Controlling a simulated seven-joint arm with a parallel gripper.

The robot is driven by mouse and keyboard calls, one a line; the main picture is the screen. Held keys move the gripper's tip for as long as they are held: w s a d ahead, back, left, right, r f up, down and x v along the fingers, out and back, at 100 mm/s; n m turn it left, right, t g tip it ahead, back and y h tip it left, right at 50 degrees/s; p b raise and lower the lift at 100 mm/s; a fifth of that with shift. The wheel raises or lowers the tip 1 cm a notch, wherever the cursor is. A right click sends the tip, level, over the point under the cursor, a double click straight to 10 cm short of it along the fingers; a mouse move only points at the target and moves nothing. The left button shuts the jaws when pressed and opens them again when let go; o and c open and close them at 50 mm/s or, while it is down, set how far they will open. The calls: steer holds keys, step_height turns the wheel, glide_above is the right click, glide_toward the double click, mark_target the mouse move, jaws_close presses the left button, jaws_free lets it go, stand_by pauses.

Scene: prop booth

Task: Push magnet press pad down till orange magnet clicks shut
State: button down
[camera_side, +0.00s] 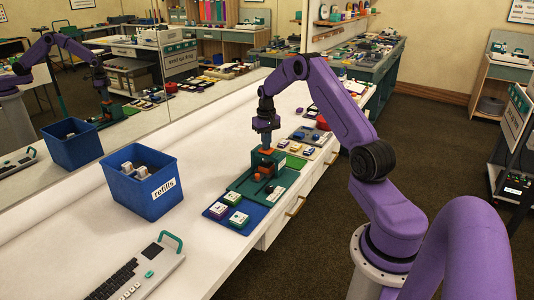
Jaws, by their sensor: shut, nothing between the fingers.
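The magnet press is a small device on a green base (240,185) near the front edge of the white bench. An orange part (268,151), which looks like the orange magnet, sits on the press's upper part, with a dark orange block below it. My gripper (265,141) is shut and points down right above the orange part. I cannot tell whether it touches it. The press pad cannot be made out separately, as my gripper covers that area. Whether the magnet is closed is too small to tell.
A blue bin (141,190) labelled "refills" stands left of the press. A blue mat (220,214) with small blocks lies in front. More trays (308,135) lie behind. A keyboard-like device (135,272) is at the near left. A mirror along the bench reflects the scene.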

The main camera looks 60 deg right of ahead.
step_height(320, 180, up, 8)
steer(key=shift+f, duration=0.25)
stand_by(0.8)
steer(key=a+r+n, duration=0.4)
steer(key=a, duration=1.2)
steer(key=s+a+r+n, duration=0.25)
steer(key=s+a, duration=0.35)
steer(key=a, duration=0.4)
steer(key=s+a+r+n, duration=0.2)
steer(key=s+a+n, duration=0.3)
steer(key=a, duration=0.6)
steer(key=s+a+f+n, duration=0.1)
steer(key=s+n, duration=0.2)
steer(key=s, duration=0.8)
steer(key=s+a+n, duration=0.1)
steer(key=s+n, duration=0.3)
steer(key=s, duration=0.8)
steer(key=shift+s+a+f, duration=0.25)
steer(key=shift+a+f, duration=0.1)
steer(key=shift+a, duration=0.05)
